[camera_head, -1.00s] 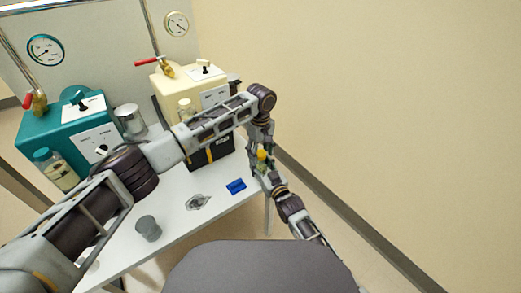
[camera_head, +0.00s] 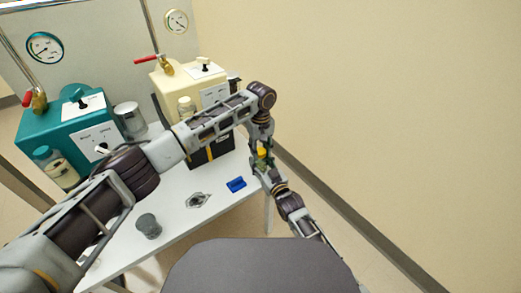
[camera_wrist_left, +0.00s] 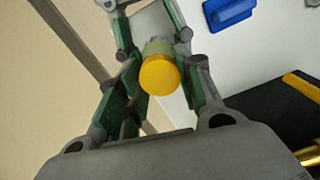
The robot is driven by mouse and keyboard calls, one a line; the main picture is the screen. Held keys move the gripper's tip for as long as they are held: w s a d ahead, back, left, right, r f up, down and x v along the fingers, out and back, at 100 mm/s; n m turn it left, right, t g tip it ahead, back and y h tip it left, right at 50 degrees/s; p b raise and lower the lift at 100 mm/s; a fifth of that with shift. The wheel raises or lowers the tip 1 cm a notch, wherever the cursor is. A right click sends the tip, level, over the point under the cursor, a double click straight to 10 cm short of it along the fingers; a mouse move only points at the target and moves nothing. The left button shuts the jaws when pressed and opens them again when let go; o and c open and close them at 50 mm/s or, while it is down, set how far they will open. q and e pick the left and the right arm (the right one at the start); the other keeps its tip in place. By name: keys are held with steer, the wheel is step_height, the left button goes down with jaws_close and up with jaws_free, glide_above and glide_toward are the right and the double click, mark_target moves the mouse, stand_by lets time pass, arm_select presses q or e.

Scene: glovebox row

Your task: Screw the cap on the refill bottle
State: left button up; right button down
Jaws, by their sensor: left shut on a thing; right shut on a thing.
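A yellow cap (camera_head: 262,152) is between my two grippers past the table's right edge. In the left wrist view the cap (camera_wrist_left: 160,75) sits in line with the top of a small pale, clear bottle (camera_wrist_left: 157,47); I cannot tell how tightly it is seated. My left gripper (camera_head: 261,146) comes down from above and is shut on the cap. My right gripper (camera_head: 262,167) comes up from below and is shut on the bottle. The fingers hide most of the bottle.
A blue block (camera_head: 236,184), a metal fitting (camera_head: 198,201) and a grey cup (camera_head: 148,226) stand on the white table (camera_head: 180,222). Teal (camera_head: 75,125) and cream (camera_head: 190,85) gloveboxes stand behind. A black box (camera_head: 215,150) is near my left forearm. Floor right of the table is free.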

arm_select(q)
steer(key=m, duration=2.3)
steer(key=o, duration=1.1)
steer(key=shift+r, duration=2.2)
